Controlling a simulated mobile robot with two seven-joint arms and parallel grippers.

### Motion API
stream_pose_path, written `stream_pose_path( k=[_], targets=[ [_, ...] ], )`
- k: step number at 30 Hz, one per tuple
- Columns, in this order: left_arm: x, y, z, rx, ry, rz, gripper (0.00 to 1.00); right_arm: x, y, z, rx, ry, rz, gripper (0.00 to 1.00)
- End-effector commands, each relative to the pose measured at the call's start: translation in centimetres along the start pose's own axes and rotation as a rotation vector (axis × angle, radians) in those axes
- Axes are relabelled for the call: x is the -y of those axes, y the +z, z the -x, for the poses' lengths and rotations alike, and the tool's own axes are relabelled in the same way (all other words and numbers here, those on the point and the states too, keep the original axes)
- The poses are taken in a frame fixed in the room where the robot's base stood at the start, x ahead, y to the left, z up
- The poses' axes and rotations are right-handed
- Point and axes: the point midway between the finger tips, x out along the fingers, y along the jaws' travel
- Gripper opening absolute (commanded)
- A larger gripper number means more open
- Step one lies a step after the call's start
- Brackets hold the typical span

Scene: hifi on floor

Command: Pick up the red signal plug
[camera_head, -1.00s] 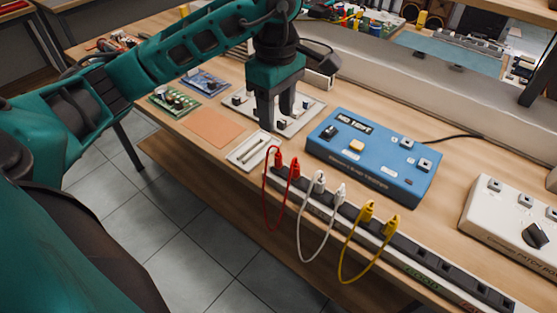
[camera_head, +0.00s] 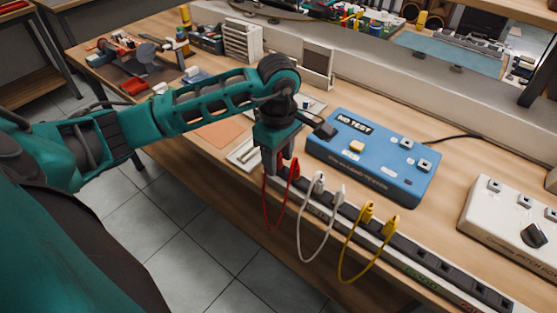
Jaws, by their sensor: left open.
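Two red plugs stand in the left end of the black-socketed strip (camera_head: 430,257) along the bench's front edge, joined by a looping red cable (camera_head: 268,213). The right red plug (camera_head: 295,168) shows clearly; the left one is mostly hidden behind my fingers. My left gripper (camera_head: 277,165) points down over the left red plug with its jaws open. I cannot tell whether the fingers touch the plug. My right gripper is out of view.
White plugs (camera_head: 319,181) and yellow plugs (camera_head: 367,211) with looped cables stand farther right in the strip. A blue tester box (camera_head: 372,178) lies just behind, close to my gripper. A white patch box (camera_head: 508,219) is at right. Open floor lies in front.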

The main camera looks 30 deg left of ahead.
Motion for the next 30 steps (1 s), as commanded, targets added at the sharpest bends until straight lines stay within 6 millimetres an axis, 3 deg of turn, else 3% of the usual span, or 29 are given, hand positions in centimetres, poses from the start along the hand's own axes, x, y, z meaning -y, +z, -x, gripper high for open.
stream_pose_path(
  k=[4, 19, 30],
  targets=[
    [-0.01, 0.02, 0.03, 0.000, 0.000, 0.000, 0.48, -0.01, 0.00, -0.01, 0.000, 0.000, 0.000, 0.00],
    [0.00, 0.02, 0.06, 0.001, 0.000, 0.000, 0.00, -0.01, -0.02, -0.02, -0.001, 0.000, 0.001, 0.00],
    [-0.05, 0.02, 0.53, 0.001, 0.002, 0.000, 0.00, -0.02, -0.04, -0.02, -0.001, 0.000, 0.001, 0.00]
  ],
)
